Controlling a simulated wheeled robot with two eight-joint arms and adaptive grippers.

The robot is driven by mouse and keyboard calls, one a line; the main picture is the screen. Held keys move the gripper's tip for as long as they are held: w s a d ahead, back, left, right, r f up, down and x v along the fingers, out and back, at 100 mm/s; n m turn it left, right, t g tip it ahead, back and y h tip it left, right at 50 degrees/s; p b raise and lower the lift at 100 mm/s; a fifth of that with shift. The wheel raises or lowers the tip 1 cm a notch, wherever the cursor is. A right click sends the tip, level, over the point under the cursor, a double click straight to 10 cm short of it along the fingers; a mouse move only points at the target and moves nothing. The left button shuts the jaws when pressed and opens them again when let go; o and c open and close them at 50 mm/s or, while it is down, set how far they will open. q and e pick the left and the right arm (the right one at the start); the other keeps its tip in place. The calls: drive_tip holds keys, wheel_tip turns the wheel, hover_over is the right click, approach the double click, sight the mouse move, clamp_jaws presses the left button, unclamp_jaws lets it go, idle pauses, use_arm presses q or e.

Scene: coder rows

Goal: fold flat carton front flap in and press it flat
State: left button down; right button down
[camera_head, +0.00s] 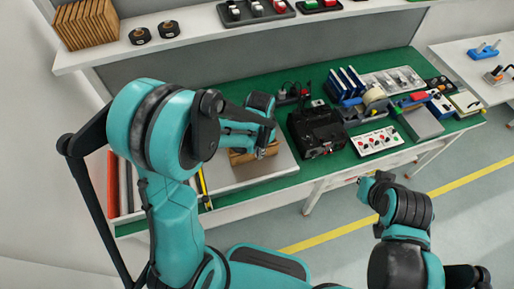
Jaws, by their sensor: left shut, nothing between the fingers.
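The carton (241,157) is a small brown piece on a light grey board (221,175) at the left part of the green bench. My left arm reaches over it, and my left gripper (263,153) is shut with nothing in it, at the carton's right side. The gripper and wrist cover much of the carton, so its front flap is not clear, and I cannot tell whether the fingers touch it. My right arm is at the lower right, off the bench; its gripper cannot be made out.
A black machine (316,131) stands just right of the board. A white panel with colored buttons (377,141), blue upright parts (345,82) and a tape roll (374,94) are farther right. A shelf (185,36) runs behind. The floor in front is clear.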

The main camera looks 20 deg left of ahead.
use_arm(q)
drive_tip(key=w+a+b, duration=0.1)
drive_tip(key=w+a, duration=0.5)
drive_tip(key=w, duration=0.3)
drive_tip(key=shift+w+a, duration=0.25)
drive_tip(key=shift+w, duration=0.05)
idle(0.6)
drive_tip(key=shift+f+b, duration=1.7)
drive_tip(key=shift+f, duration=0.35)
wheel_tip(320, 180, up, 8)
drive_tip(key=p, duration=0.5)
